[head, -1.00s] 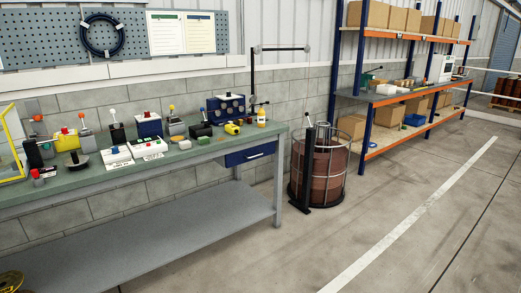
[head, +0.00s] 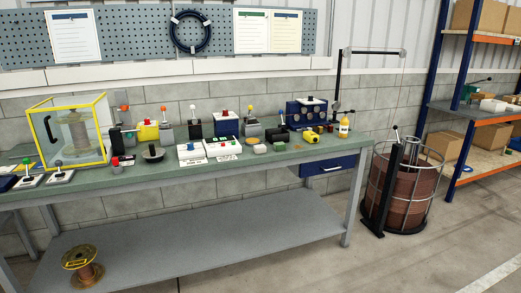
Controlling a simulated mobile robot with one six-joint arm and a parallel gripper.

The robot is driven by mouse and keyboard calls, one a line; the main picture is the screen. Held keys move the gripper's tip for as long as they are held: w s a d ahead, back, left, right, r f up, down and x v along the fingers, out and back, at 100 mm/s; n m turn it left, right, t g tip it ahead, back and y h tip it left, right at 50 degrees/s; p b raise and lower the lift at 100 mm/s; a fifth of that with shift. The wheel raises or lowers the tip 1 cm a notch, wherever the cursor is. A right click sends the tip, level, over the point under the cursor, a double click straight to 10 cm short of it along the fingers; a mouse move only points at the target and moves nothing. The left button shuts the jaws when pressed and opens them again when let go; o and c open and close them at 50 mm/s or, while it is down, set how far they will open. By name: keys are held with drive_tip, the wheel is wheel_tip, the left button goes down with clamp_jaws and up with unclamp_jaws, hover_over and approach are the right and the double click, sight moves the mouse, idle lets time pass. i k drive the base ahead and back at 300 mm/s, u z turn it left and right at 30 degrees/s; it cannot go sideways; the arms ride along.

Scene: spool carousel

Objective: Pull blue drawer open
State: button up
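The blue drawer (head: 328,168) hangs under the right end of the green-topped workbench (head: 190,172). Its front is dark blue with a light horizontal handle near the middle. The drawer looks shut, its front roughly level with the bench edge. My gripper is not in view.
A spool carousel (head: 405,190) with a dark post and lever stands on the floor right of the bench. Blue-and-orange shelving (head: 472,122) holds boxes farther right. Switch boxes, levers and a yellow-framed case (head: 70,135) crowd the benchtop. Floor (head: 400,265) in front is clear.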

sight(314, 168)
drive_tip(key=u, duration=0.4)
drive_tip(key=i, duration=0.75)
drive_tip(key=u, duration=0.4)
drive_tip(key=i, duration=0.95)
drive_tip(key=u, duration=0.2)
